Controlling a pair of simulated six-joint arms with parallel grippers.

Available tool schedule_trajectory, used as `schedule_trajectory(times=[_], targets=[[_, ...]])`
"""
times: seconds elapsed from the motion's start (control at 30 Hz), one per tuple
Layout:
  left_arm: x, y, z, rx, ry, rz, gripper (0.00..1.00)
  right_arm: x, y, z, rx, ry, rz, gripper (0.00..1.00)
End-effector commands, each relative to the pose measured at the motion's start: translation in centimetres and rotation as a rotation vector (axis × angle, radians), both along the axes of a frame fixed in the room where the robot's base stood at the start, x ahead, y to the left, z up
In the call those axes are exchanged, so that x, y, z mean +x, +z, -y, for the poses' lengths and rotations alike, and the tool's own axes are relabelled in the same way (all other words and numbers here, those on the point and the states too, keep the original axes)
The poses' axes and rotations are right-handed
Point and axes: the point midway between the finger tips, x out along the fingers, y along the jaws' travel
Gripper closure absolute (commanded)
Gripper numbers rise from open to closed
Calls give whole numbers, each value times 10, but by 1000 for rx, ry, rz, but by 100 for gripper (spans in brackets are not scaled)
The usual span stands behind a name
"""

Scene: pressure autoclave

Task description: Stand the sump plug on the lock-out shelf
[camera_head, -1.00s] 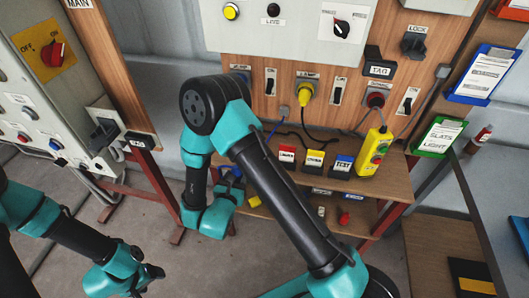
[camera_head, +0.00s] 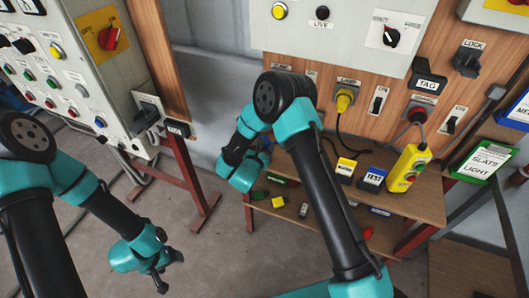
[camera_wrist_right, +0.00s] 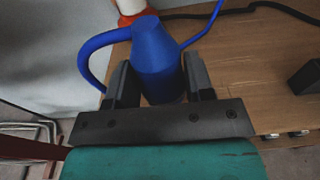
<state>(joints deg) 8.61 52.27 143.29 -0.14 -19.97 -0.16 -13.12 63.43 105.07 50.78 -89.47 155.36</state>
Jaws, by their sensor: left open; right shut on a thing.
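The blue plug (camera_wrist_right: 157,55), which I take as the sump plug, has a blue cable looping from it. My right gripper (camera_wrist_right: 160,76) is shut on it, one finger on each side, in the right wrist view. Behind it is a wooden shelf surface (camera_wrist_right: 245,75); whether they touch I cannot tell. In the head view my right arm hides most of this grip. A wooden stand below the panel has an upper shelf (camera_head: 325,183) and a lower shelf (camera_head: 335,222). I cannot read which is the lock-out shelf. My left gripper (camera_head: 168,272) is open and empty above the floor.
A yellow box (camera_head: 345,167), a TEST box (camera_head: 372,178) and a yellow pendant (camera_head: 407,167) stand on the upper shelf. Small coloured items lie on the lower shelf. A yellow plug (camera_head: 344,100) sits in the panel. The grey cabinet (camera_head: 80,75) stands left.

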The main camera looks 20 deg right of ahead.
Motion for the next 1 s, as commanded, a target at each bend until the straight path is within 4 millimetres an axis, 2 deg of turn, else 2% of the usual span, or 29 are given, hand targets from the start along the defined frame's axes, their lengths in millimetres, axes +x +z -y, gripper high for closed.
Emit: schedule_trajectory(times=[0.23,0.33,0.5,0.6,1.0], targets=[[0,0,0,0,0,0,30,1,0,0,-1,0,1,79],[0,0,0,0,0,0,30,8,-1,3,-1,-2,2,79],[0,0,0,0,0,0,30,8,-25,3,-2,-1,-3,79],[0,0,0,0,0,0,30,8,-34,2,-2,0,-1,79],[0,0,0,0,0,0,30,8,-38,3,-1,0,0,79]])
